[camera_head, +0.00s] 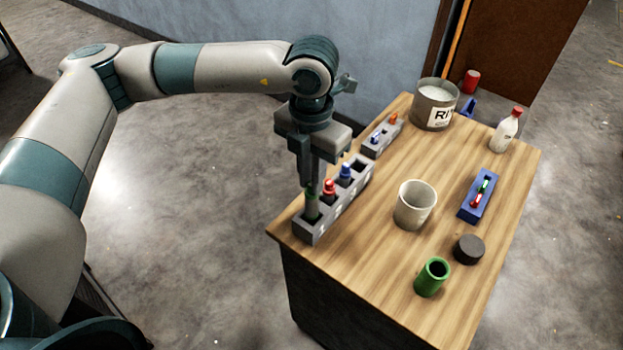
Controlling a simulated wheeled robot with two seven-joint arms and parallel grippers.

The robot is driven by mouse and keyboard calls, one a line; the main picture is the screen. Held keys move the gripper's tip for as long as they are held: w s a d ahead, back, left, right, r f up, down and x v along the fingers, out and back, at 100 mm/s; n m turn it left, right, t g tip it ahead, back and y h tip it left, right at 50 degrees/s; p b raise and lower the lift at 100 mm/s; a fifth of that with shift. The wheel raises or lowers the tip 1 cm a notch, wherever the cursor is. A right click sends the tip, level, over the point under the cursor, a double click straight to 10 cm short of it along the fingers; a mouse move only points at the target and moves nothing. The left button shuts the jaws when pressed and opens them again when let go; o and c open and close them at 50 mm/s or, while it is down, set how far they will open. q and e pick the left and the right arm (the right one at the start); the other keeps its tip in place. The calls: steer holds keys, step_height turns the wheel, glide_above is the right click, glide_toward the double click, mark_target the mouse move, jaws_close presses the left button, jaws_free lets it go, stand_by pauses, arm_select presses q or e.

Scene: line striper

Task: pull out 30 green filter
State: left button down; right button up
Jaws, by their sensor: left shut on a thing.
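My left gripper (312,184) points straight down over the near end of the grey slotted rack (318,229). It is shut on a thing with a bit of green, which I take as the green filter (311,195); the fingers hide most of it. The filter's lower part shows grey and reaches down at the rack's nearest slot; I cannot tell how deep it sits. A red-topped filter (329,188) and a blue-topped one (346,172) stand in the slots behind it. The far slot looks empty. My right gripper is not in view.
A smaller grey rack (378,143) stands just behind. A cream cup (414,205), green cylinder (432,278), dark round lid (468,249), blue tray (479,207), white bottle (506,132) and large can (435,104) stand on the wooden table (385,270). The table's left edge is close to the rack.

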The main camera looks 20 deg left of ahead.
arm_select(q)
steer(key=shift+r+p, duration=0.3)
steer(key=shift+r, duration=1)
